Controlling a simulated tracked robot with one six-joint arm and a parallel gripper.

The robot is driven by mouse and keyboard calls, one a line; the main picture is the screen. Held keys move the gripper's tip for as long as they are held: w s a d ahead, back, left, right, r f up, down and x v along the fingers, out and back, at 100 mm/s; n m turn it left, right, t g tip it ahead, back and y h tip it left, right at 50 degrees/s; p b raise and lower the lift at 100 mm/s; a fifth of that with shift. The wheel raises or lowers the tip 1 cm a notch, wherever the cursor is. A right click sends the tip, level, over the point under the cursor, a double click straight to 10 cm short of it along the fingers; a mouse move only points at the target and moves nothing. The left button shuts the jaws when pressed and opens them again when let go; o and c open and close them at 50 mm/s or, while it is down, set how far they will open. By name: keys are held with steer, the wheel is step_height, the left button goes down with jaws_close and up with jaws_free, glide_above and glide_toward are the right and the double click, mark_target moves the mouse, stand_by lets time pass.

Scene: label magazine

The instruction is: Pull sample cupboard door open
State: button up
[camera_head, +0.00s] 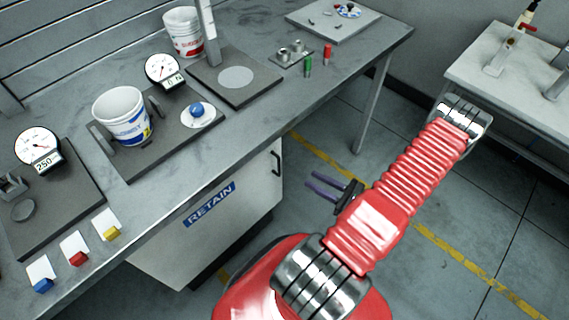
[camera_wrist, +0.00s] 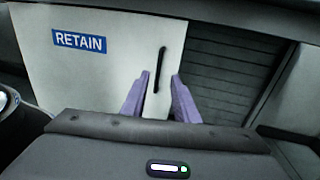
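The sample cupboard door (camera_head: 240,210) is a white panel under the grey bench, with a blue RETAIN label, and looks shut. In the wrist view the door (camera_wrist: 95,75) fills the left half. Its dark vertical bar handle (camera_wrist: 160,69) is near the door's right edge; it also shows in the head view (camera_head: 277,162). My gripper (camera_head: 310,185) has two purple fingers and is open, a short way from the door front. In the wrist view my gripper (camera_wrist: 159,95) has one finger either side of the handle's lower end, with nothing visibly held.
The bench top (camera_head: 225,130) above the door carries gauges, white buckets and small coloured blocks. A bench leg (camera_head: 372,105) stands right of the cupboard. A second table (camera_head: 515,70) is at the upper right. Floor between is clear.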

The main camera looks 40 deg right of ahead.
steer(key=x, duration=1.3)
steer(key=shift+c, duration=0.2)
jaws_close()
stand_by(0.5)
